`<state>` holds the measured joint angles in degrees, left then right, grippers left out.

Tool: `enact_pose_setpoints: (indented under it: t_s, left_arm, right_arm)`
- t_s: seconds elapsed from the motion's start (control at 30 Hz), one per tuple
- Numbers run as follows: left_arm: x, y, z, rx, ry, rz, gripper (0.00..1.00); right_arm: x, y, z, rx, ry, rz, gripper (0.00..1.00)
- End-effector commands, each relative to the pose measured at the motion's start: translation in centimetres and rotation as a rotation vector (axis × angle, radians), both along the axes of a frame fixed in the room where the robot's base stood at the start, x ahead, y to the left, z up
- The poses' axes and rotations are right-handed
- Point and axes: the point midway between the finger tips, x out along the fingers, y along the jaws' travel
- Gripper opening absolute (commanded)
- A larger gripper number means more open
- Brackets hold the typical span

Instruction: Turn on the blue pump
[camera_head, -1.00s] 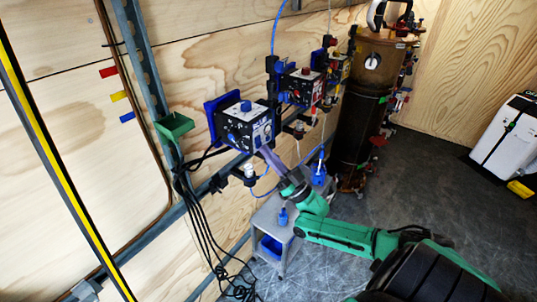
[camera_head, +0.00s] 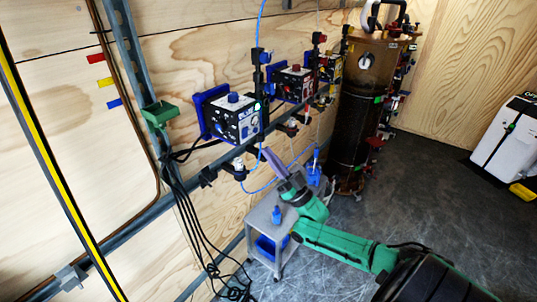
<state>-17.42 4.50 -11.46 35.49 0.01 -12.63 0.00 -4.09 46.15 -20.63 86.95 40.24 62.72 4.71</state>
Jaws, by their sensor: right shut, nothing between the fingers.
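The blue pump (camera_head: 235,119) is a dark box with a blue back plate, a blue knob on top and white lettering on its front. It is mounted on the wall rail left of centre. A small greenish spot shows near the right edge of its front face. My right gripper (camera_head: 270,157) has purple fingers, shut with nothing between them. It points up and left, just below and right of the pump's front, and appears apart from it. My left gripper is not in view.
A grey cart (camera_head: 262,222) with blue bottles stands below. A tall brown column (camera_head: 358,120) stands behind. Black cables hang at left.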

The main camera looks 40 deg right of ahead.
Motion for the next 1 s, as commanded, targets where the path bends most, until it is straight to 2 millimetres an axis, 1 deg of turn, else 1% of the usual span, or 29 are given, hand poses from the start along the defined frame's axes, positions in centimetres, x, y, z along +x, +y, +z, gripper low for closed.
enact_pose_setpoints:
  t_s: [0.03,0.1,0.17,0.23,0.3,0.4,0.5,0.7,1.0]
  left_arm:
    - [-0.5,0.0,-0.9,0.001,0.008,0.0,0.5]
    - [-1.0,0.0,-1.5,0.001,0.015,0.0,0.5]
    - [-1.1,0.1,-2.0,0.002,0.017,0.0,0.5]
    - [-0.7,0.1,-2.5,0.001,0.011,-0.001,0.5]
    - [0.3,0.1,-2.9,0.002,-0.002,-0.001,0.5]
    - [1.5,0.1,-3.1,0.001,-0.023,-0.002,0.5]
    - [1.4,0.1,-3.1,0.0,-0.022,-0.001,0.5]
    - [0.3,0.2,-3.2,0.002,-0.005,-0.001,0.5]
    - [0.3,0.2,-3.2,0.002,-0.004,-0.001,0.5]
  right_arm:
    - [-0.6,-0.2,-1.3,-0.001,0.002,0.0,0.0]
    - [-1.4,-0.4,-2.5,0.001,0.002,0.0,0.0]
    - [-2.2,-0.7,-3.5,0.001,0.002,0.0,0.0]
    - [-3.1,-0.9,-4.7,0.0,0.001,0.0,0.0]
    - [-3.8,-1.2,-5.7,-0.001,0.002,0.0,0.0]
    - [-4.6,-1.4,-6.5,-0.001,0.0,0.001,0.0]
    - [-5.0,-1.5,-6.8,0.0,-0.002,0.001,0.0]
    - [-5.0,-1.5,-6.7,0.0,-0.002,0.001,0.0]
    - [-5.0,-1.5,-6.7,0.0,-0.002,0.001,0.0]
